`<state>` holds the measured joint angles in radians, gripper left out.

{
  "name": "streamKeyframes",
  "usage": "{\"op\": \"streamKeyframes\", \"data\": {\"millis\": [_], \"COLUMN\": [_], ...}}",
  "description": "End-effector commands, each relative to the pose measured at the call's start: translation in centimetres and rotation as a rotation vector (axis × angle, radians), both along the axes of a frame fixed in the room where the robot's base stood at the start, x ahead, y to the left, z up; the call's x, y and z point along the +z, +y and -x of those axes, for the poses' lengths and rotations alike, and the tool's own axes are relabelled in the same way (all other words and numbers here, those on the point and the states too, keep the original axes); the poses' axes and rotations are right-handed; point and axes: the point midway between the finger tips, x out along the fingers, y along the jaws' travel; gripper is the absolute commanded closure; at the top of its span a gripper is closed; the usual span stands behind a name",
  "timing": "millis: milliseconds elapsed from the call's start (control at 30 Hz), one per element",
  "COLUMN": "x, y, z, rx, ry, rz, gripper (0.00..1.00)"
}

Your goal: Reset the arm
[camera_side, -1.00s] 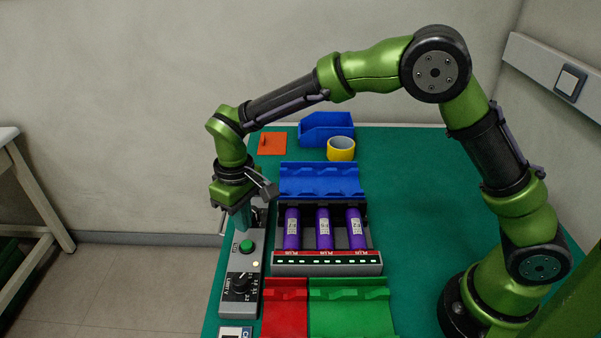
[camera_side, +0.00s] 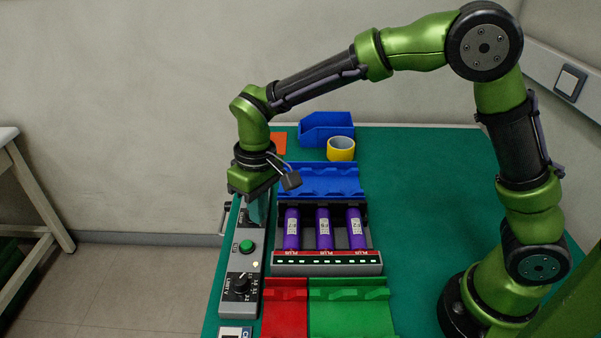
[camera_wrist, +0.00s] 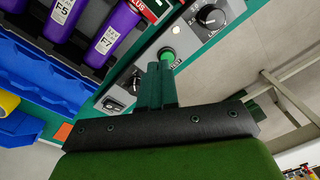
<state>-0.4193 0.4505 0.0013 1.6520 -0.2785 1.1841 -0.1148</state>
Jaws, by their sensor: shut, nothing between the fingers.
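My gripper (camera_side: 256,212) is shut and empty above the far part of the grey control box (camera_side: 238,267). In the wrist view my gripper (camera_wrist: 157,80) points toward the box, with its fingers together. A green button (camera_side: 247,246) and a black knob (camera_side: 240,283) sit on the box. The green button also shows just beyond the fingertips in the wrist view (camera_wrist: 167,55). I cannot tell from the wrist view how high the fingertips are, but in the side view they are apart from the button.
A holder (camera_side: 340,263) with purple cells (camera_side: 323,228) stands right of the box. A blue rack (camera_side: 325,180), blue bin (camera_side: 328,130) and yellow tape roll (camera_side: 341,148) lie behind. Red (camera_side: 285,308) and green (camera_side: 348,308) trays are in front. The green mat (camera_side: 430,215) is clear at right.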

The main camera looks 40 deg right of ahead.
Motion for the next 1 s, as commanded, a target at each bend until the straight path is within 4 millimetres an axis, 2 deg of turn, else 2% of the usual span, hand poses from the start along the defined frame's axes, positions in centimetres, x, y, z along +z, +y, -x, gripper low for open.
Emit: {"op": "streamKeyframes", "data": {"millis": [33,100,300,433,600,800,1000], "x": [1.4,3.1,7.3,9.1,10.4,11.5,12.5], "y": [-1.3,-2.9,-7.7,-10.5,-13.3,-15.1,-15.8], "z": [1.0,2.4,7.1,10.5,14.5,16.8,17.0], "rx": [-0.034,-0.083,-0.235,-0.334,-0.444,-0.514,-0.534], "ry": [-0.022,-0.054,-0.173,-0.263,-0.386,-0.495,-0.541], "rz": [-0.023,-0.055,-0.149,-0.204,-0.263,-0.294,-0.299], "gripper": [1.0,1.0,1.0,1.0,1.0,1.0,1.0]}}
